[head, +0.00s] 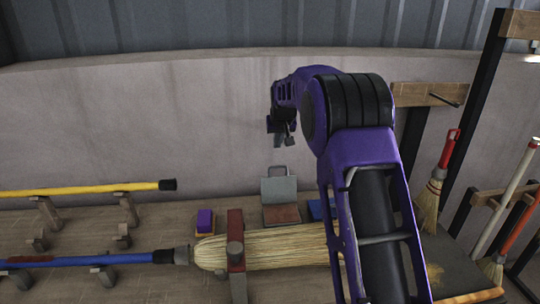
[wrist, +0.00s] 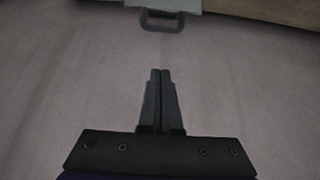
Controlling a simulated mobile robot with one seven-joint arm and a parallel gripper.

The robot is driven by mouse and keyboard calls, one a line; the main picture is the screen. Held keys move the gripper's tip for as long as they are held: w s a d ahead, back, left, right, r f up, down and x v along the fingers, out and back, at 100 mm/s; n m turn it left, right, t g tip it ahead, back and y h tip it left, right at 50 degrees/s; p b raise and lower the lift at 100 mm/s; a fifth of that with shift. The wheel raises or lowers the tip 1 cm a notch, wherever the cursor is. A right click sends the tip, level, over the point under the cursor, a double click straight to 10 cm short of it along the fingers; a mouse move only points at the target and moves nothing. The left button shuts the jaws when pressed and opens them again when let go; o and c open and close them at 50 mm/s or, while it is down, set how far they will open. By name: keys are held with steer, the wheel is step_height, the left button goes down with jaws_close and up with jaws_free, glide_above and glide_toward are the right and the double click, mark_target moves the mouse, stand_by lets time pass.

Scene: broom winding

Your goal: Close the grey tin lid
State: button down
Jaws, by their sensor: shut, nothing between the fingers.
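The grey tin (head: 281,214) stands on the bench at the back, near the wall. Its grey lid (head: 279,190) is open and stands up behind the reddish-brown inside of the tin. A loop handle (head: 277,170) is on the lid's upper edge. In the wrist view the handle (wrist: 162,22) and a strip of the lid (wrist: 165,4) show at the top edge. My gripper (head: 279,142) is above the lid, apart from it, in front of the wall. In the wrist view its fingers (wrist: 160,75) are together and empty, with a gap to the handle.
A straw broom (head: 275,250) with a blue handle lies along the bench in front of the tin, under a red-topped clamp (head: 236,240). A purple block (head: 204,220) sits left of the tin and a blue item (head: 318,209) right of it. A yellow pole (head: 80,190) rests on wooden supports at left.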

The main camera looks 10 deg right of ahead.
mark_target(275, 157)
steer(key=x, duration=1)
steer(key=shift+s, duration=0.15)
steer(key=shift+s+r, duration=0.25)
steer(key=shift+s, duration=1.7)
